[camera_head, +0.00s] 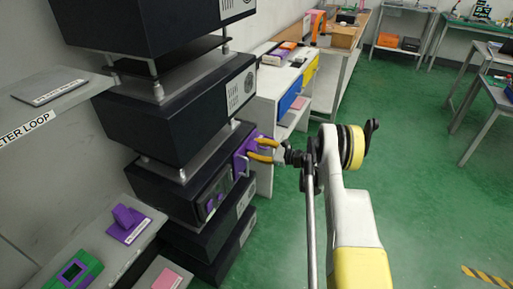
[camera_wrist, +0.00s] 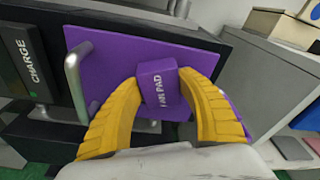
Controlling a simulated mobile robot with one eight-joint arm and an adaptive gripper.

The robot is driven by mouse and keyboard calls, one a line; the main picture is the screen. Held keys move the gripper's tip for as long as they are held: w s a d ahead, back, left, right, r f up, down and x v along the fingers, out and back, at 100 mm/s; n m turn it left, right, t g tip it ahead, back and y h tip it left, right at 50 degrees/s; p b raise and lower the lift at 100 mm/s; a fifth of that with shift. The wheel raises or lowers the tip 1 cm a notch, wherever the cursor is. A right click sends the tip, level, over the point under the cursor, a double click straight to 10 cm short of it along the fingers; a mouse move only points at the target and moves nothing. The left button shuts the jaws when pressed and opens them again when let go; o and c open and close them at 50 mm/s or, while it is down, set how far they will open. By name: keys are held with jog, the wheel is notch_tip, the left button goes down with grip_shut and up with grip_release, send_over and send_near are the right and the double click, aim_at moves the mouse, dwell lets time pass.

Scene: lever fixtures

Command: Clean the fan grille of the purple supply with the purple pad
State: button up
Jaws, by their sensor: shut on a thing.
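My gripper (camera_wrist: 170,110) is shut on a small purple block labelled FAN PAD (camera_wrist: 160,85), between its two curved yellow fingers. Behind the pad is a wide purple panel (camera_wrist: 115,65) with a metal handle (camera_wrist: 75,75) on its left. The pad is right at this panel; I cannot tell whether they touch. No fan grille shows on the visible part of the panel. In the head view my gripper (camera_head: 263,151) is at the right end of the purple-fronted supply (camera_head: 214,198), beside its purple panel (camera_head: 240,160).
Dark units (camera_head: 165,110) are stacked above and below the supply, some with white grilles. A shelf at lower left holds another purple piece (camera_head: 128,224) and a green box (camera_head: 75,271). A white cabinet (camera_head: 268,100) stands behind my gripper. Green floor (camera_head: 420,170) is open to the right.

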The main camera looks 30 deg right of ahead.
jog(key=shift+a, duration=0.15)
jog(key=shift+s+d, duration=0.3)
jog(key=shift+s, duration=0.15)
jog(key=shift+c, duration=1.1)
jog(key=shift+f+v, duration=0.15)
jog(key=shift+v, duration=1.05)
jog(key=shift+f+v, duration=0.2)
jog(key=shift+v, duration=1)
jog(key=shift+d, duration=0.25)
jog(key=shift+v, duration=1.4)
jog(key=shift+d+f, duration=0.1)
jog(key=shift+f, duration=0.1)
